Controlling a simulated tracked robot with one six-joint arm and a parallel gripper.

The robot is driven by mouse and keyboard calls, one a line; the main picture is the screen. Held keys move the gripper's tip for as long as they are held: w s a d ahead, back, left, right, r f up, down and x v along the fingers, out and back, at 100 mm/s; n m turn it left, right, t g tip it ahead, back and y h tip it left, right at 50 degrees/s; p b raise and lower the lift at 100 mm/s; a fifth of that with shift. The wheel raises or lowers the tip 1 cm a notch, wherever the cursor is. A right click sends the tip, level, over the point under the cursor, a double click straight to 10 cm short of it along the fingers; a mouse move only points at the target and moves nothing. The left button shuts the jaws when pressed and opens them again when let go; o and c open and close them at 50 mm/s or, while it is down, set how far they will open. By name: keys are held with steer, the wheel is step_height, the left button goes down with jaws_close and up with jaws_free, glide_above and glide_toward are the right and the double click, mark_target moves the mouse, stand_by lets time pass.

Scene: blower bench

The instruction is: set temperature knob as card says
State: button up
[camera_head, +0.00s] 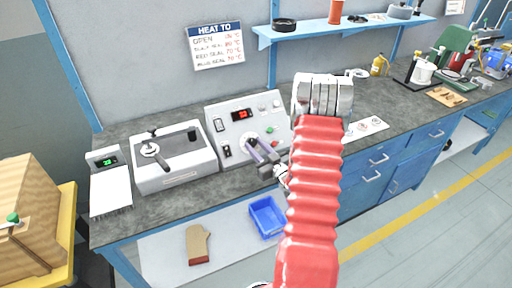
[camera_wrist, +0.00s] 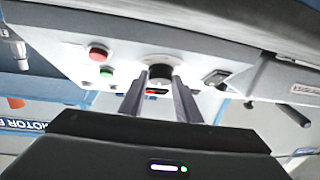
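The control box (camera_head: 243,122) stands on the bench with a red lit display (camera_head: 241,115), too small to read. Its dark round knob (camera_wrist: 160,70) shows in the wrist view; in the head view my fingers largely cover it. My gripper (camera_head: 257,148) is at the box's front. In the wrist view its two fingers (camera_wrist: 160,80) are spread, one on each side of the knob; I cannot tell whether they touch it. The card (camera_head: 217,46) on the wall reads "HEAT TO" with several lines, including open, red seal and blue seal; its numbers are hard to read.
A red button (camera_wrist: 97,52) and a green button (camera_wrist: 106,71) sit beside the knob, and a rocker switch (camera_wrist: 217,78) on its other side. A blue bin (camera_head: 267,217) lies on the lower shelf.

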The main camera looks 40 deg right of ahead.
steer(key=o, duration=0.4)
steer(key=shift+o, duration=0.2)
steer(key=shift+s, duration=0.15)
steer(key=s+a, duration=0.2)
steer(key=s, duration=1.1)
steer(key=shift+s+a, duration=0.2)
